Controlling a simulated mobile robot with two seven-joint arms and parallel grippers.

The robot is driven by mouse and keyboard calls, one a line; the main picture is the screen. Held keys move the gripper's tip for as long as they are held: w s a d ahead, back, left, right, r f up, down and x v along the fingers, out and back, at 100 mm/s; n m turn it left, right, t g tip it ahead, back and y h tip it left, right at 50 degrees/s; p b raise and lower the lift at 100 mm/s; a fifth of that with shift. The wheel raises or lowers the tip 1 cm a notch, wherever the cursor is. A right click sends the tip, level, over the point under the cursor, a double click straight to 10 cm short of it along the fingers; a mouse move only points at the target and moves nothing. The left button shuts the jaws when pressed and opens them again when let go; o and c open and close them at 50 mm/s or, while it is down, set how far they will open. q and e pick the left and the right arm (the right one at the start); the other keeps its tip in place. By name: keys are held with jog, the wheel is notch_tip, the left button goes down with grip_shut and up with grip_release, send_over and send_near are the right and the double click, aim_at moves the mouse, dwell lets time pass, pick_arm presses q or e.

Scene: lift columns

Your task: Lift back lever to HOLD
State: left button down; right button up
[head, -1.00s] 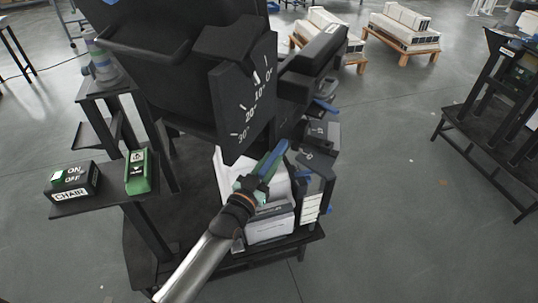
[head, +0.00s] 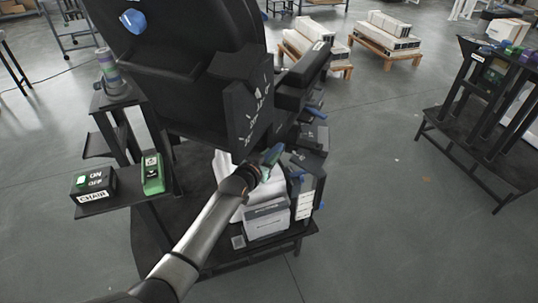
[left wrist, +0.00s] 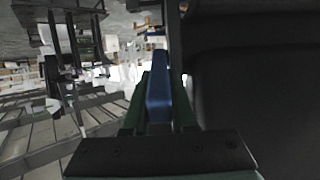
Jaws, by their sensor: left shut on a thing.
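The blue lever (head: 276,153) is on the side of the black chair-like device (head: 200,90), below its angle plate (head: 250,118) with white degree marks. My left gripper (head: 265,166) reaches it from the lower left and is shut on it. In the left wrist view, the blue lever (left wrist: 158,90) lies between the green fingers of my left gripper (left wrist: 158,112), its far end pointing away. The fingers hide part of it. I cannot read a HOLD mark. My right gripper is not in view.
A CHAIR switch box (head: 95,188) and a green switch (head: 153,174) sit on a shelf at the left. White and grey boxes (head: 266,222) stand under the gripper. A dark rack (head: 488,110) stands at the right. The floor between is clear.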

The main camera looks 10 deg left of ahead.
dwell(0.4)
pick_arm(q)
jog(key=c, duration=0.7)
grip_release()
jog(key=shift+s+a+r, duration=0.1)
jog(key=shift+s+r, duration=0.1)
jog(key=shift+s, duration=0.3)
jog(key=s+a, duration=0.1)
jog(key=s, duration=0.8)
jog(key=s+a+p, duration=0.1)
jog(key=s, duration=0.3)
jog(key=shift+s+a+r, duration=0.25)
jog(key=shift+a+r, duration=0.05)
